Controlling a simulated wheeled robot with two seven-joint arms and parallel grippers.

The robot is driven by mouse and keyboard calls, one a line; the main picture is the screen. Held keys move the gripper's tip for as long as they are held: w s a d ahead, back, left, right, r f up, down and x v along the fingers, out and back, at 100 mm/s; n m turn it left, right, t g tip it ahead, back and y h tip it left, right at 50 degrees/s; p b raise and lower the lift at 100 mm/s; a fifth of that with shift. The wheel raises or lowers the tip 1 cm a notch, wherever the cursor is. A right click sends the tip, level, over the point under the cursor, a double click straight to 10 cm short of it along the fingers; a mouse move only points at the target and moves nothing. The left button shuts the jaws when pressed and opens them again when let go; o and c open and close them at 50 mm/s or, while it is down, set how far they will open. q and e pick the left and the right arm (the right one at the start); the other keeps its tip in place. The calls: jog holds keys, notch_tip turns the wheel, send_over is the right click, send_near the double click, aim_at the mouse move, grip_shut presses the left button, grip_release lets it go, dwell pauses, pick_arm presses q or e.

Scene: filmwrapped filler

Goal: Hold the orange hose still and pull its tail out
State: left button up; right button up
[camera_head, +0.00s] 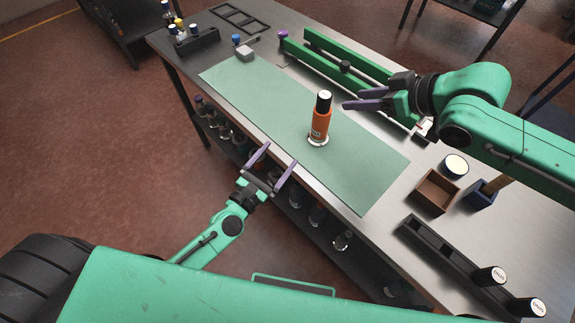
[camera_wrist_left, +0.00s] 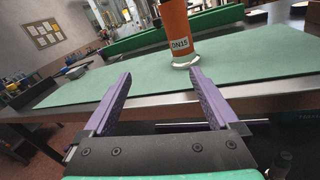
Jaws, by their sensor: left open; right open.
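The orange hose (camera_head: 321,122) stands upright on the green mat (camera_head: 372,178), with a black upper part and a pale ring at its base. It also shows in the left wrist view (camera_wrist_left: 178,22), with a DN15 label and its top cut off. My left gripper (camera_head: 280,160) is open and empty at the table's front edge, short of the hose; its two purple fingers (camera_wrist_left: 160,85) point toward it. My right gripper (camera_head: 352,99) is open beside the hose on the right, apart from it. I cannot make out a separate tail.
A green rail fixture (camera_head: 350,55) runs along the back. A brown box (camera_head: 437,190), a blue holder (camera_head: 480,197) and a black rack (camera_head: 440,250) with black cylinders stand at the right. A grey block (camera_head: 245,53) and a bottle tray (camera_head: 195,42) are at the far left.

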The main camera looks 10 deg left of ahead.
aim_at(316, 132)
pick_arm(q)
jog(key=s+d+r+n, duration=0.1)
jog(key=s+d+n, duration=0.1)
jog(key=s+d, duration=0.15)
jog(key=shift+h, duration=0.3)
jog(key=x, duration=1.5)
jog(key=shift+w+a+f, duration=0.2)
jog(key=shift+w+f, duration=0.05)
jog(key=shift+w, duration=0.1)
jog(key=shift+s, duration=0.1)
pick_arm(e)
jog(key=shift+s+r, duration=0.1)
